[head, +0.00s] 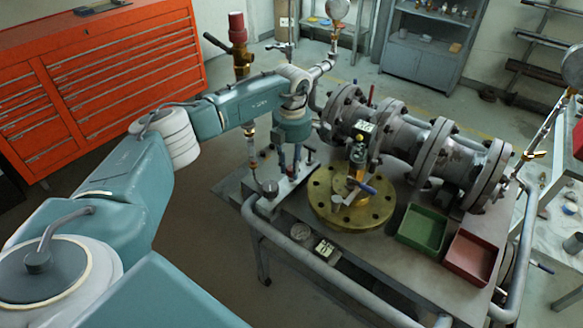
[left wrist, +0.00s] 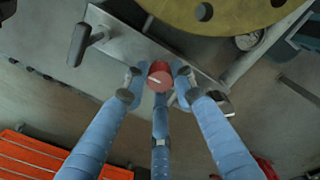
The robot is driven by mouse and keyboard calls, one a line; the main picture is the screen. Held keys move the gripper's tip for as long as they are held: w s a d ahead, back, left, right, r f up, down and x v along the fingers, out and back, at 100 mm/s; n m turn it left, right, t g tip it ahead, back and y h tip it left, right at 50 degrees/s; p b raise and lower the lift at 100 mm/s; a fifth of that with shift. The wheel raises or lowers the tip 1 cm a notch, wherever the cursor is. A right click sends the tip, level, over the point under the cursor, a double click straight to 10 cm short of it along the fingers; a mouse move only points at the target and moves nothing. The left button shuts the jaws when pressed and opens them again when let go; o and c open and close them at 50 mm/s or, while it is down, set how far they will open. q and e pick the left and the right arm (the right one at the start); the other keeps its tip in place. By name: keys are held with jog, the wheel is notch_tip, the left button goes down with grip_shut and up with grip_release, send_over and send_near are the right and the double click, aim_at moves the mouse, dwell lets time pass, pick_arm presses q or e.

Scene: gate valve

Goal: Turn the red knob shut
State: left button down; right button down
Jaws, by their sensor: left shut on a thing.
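The red knob (left wrist: 160,72) shows in the left wrist view, round, with a pale line across its face. It sits at the edge of a light grey metal plate (left wrist: 128,42). My left gripper (left wrist: 160,88) has its blue fingers closed around the knob, one on each side and one below. In the head view my left gripper (head: 284,170) points down over the plate beside the brass flange, and I cannot make out the knob there. My right gripper is in neither view.
A brass flange (head: 324,205) with a blue-handled valve stands right of my gripper. A green tray (head: 425,228) and a red tray (head: 470,255) lie further right. A flanged grey pipe (head: 402,135) runs behind.

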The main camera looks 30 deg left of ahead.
pick_arm(q)
jog(key=shift+w+r, duration=0.25)
jog(key=shift+r, duration=0.05)
jog(key=c, duration=1.6)
grip_release()
jog(key=shift+o, duration=1)
jog(key=shift+d+f, duration=0.1)
jog(key=shift+f, duration=0.05)
jog(key=shift+s, duration=0.1)
notch_tip(320, 180, up, 12)
